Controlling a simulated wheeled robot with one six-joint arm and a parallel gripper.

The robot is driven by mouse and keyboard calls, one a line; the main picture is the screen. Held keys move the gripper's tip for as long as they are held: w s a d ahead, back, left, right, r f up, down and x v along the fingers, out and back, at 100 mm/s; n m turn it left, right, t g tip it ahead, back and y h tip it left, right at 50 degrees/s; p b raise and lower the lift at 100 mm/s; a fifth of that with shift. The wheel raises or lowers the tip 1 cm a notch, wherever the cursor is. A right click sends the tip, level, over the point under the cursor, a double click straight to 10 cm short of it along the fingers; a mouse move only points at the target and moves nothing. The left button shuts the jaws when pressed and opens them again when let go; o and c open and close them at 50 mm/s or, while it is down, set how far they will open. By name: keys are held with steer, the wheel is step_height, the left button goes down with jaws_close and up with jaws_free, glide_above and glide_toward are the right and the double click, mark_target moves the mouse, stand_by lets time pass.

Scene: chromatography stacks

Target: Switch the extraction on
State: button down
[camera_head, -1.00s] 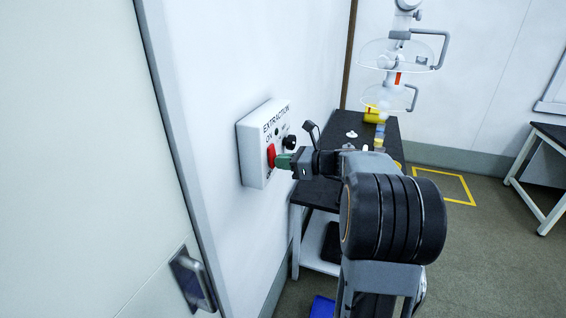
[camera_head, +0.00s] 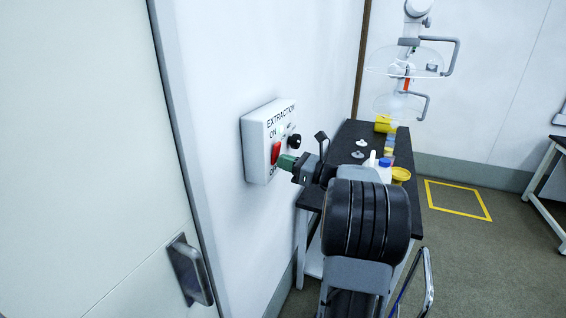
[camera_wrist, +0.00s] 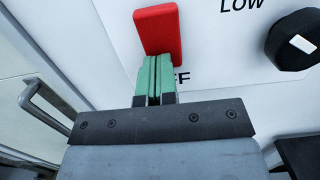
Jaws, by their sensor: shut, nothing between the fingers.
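The white extraction box (camera_head: 259,164) is on the wall, marked EXTRACTION, with ON above and OFF below a red rocker switch (camera_head: 276,152). The red switch also shows in the wrist view (camera_wrist: 158,28), with the OFF lettering partly hidden beside my fingers. My gripper (camera_head: 283,161) is shut and empty, its green fingertips side by side. In the wrist view my gripper (camera_wrist: 153,60) is at the lower, OFF end of the switch. I cannot tell whether the tips touch it.
A black knob (camera_head: 294,141) is right of the switch, near LOW in the wrist view. A dark bench (camera_head: 345,140) beyond holds a blue-capped bottle (camera_head: 384,170) and yellow items. A clear extraction hood (camera_head: 405,60) hangs above. A door handle (camera_head: 190,270) is at the left.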

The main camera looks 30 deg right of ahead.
steer(key=b+v, duration=0.1)
steer(key=v, duration=1.2)
steer(key=shift+s, duration=0.3)
steer(key=shift+d, duration=0.1)
step_height(320, 180, down, 9)
steer(key=a+n+g+h, duration=0.2)
steer(key=n+g+h, duration=0.1)
steer(key=n+g, duration=0.1)
steer(key=s+a+f+n+g+h, duration=0.2)
steer(key=s+a+f+n+g, duration=0.15)
steer(key=a+n, duration=0.25)
steer(key=s+a+f+n+g+h, duration=0.1)
steer(key=s+a+f+n+g, duration=0.1)
steer(key=a+f+n+g, duration=0.3)
steer(key=s+a+r+n+h, duration=0.1)
steer(key=a+n+h, duration=0.1)
steer(key=a+n, duration=0.5)
steer(key=s+a+r+n+h, duration=0.2)
steer(key=a+n, duration=0.5)
steer(key=a, duration=0.2)
steer(key=shift+r+h, duration=0.3)
